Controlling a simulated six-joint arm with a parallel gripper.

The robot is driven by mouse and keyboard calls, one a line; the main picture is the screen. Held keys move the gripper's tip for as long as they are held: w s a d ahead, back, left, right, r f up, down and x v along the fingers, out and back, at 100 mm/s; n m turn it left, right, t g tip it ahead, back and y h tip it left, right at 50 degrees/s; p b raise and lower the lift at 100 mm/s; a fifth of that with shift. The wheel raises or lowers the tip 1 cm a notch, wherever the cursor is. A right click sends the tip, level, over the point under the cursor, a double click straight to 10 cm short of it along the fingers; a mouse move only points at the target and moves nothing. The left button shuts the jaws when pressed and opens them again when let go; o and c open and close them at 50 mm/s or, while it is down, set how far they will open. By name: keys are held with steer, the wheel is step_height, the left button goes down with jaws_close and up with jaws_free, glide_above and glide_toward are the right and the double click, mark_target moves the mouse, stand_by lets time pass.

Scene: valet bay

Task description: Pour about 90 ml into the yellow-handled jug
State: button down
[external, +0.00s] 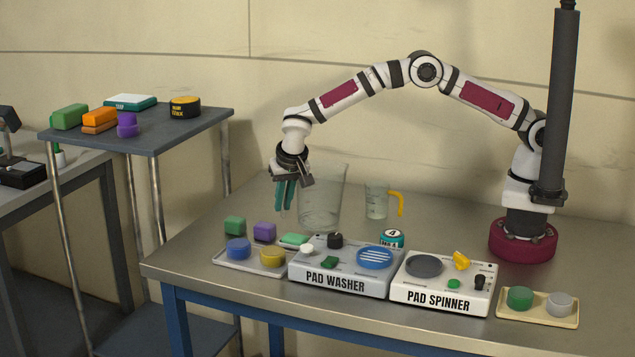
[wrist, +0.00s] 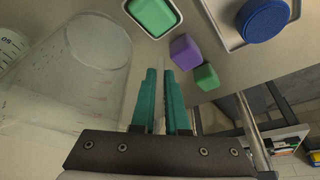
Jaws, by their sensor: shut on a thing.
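A large clear jug (external: 322,200) is near the back of the bench and looks nearly upright. I cannot tell whether its base touches the bench, nor how much liquid it holds. The small clear jug with the yellow handle (external: 377,203) stands upright to its right, apart from it, with no liquid clearly visible. My gripper (external: 284,196) is at the large jug's left side, teal fingers pointing down, shut on the large jug; the exact grip is hard to see. In the wrist view the fingers (wrist: 166,100) are beside the large jug's clear wall (wrist: 85,85).
The pad washer (external: 345,268) and pad spinner (external: 442,283) stand in front of the jugs. A tray with blue and yellow pads (external: 272,257) is front left, near green and purple blocks (external: 264,231). A teal tin (external: 392,239) stands before the small jug.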

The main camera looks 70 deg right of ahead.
steer(key=shift+w+f+h, duration=0.15)
steer(key=shift+f+h, duration=0.15)
steer(key=shift+f, duration=0.1)
stand_by(1.3)
